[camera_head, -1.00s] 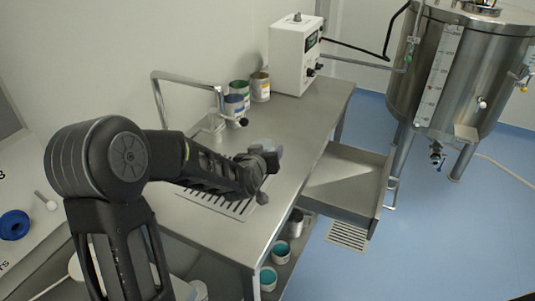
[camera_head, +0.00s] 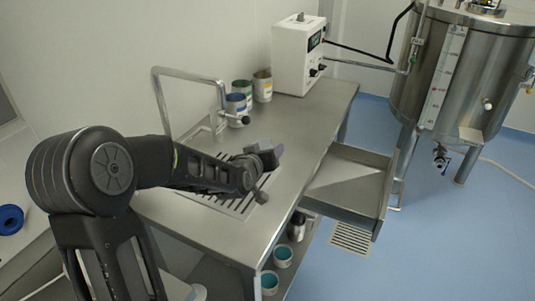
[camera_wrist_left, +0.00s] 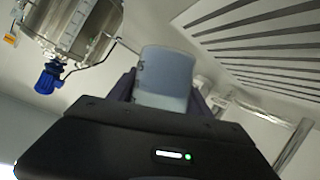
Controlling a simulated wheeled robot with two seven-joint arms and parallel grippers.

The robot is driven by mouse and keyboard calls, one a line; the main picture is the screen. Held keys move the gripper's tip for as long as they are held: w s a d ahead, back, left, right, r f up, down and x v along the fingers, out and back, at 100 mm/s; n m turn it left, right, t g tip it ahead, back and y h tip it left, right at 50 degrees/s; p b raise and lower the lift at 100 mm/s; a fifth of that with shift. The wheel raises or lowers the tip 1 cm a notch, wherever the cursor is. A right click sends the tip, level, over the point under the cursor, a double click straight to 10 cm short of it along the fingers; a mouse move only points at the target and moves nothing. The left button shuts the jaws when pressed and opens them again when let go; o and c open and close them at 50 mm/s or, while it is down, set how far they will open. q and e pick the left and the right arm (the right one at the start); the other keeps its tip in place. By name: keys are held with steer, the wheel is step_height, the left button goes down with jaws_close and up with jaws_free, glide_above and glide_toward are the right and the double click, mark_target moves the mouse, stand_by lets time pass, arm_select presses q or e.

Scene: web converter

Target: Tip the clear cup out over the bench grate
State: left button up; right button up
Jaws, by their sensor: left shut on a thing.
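My left gripper (camera_head: 262,172) reaches in from the left, over the far right end of the slotted bench grate (camera_head: 235,207). It is shut on the clear cup (camera_wrist_left: 165,78), which shows between the fingers in the left wrist view. In the head view only a pale sliver of the cup (camera_head: 279,149) shows past the fingers. The grate also appears at upper right in the wrist view (camera_wrist_left: 265,42). The wrist picture looks turned over, with the tank upside down. The cup's exact tilt and contents cannot be made out. My right gripper is not in view.
A bent metal tap (camera_head: 188,76) stands behind the grate. Several paint cans (camera_head: 262,86) and a white instrument box (camera_head: 298,56) stand farther back. An open drawer (camera_head: 345,182) juts out at the right. A steel tank (camera_head: 465,75) stands beyond.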

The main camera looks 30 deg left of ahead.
arm_select(q)
steer(key=shift+a+f+b, duration=0.2)
steer(key=shift+f+b, duration=0.05)
steer(key=shift+b, duration=0.45)
steer(key=shift+s+a+f+n+t+h+b, duration=0.15)
steer(key=shift+a+f+n+t+h+b, duration=0.2)
steer(key=shift+n+b, duration=0.25)
steer(key=shift+a+f+n+h+p, duration=0.2)
steer(key=shift+f+n+h+p, duration=0.1)
steer(key=shift+n, duration=0.1)
steer(key=shift+s+f+n, duration=0.1)
steer(key=shift+f+n, duration=0.05)
steer(key=shift+n, duration=0.15)
steer(key=shift+d+f+n+t+h+p, duration=0.1)
steer(key=shift+f+n+t+h+p, duration=0.5)
steer(key=shift+n, duration=0.4)
steer(key=shift+r+n+t+h+p, duration=0.45)
steer(key=shift+r+n+p, duration=0.3)
steer(key=shift+n+p, duration=0.5)
steer(key=shift+s+a+r+n+t, duration=0.1)
steer(key=shift+a+r+n+t, duration=0.15)
steer(key=shift+n, duration=0.45)
steer(key=shift+a+r+n+t, duration=0.15)
steer(key=shift+r+n+t, duration=0.2)
steer(key=shift+n, duration=0.4)
steer(key=shift+s+a+r+n+t, duration=0.1)
steer(key=shift+a+r+n+t, duration=0.15)
steer(key=shift+n, duration=0.45)
steer(key=shift+w, duration=0.1)
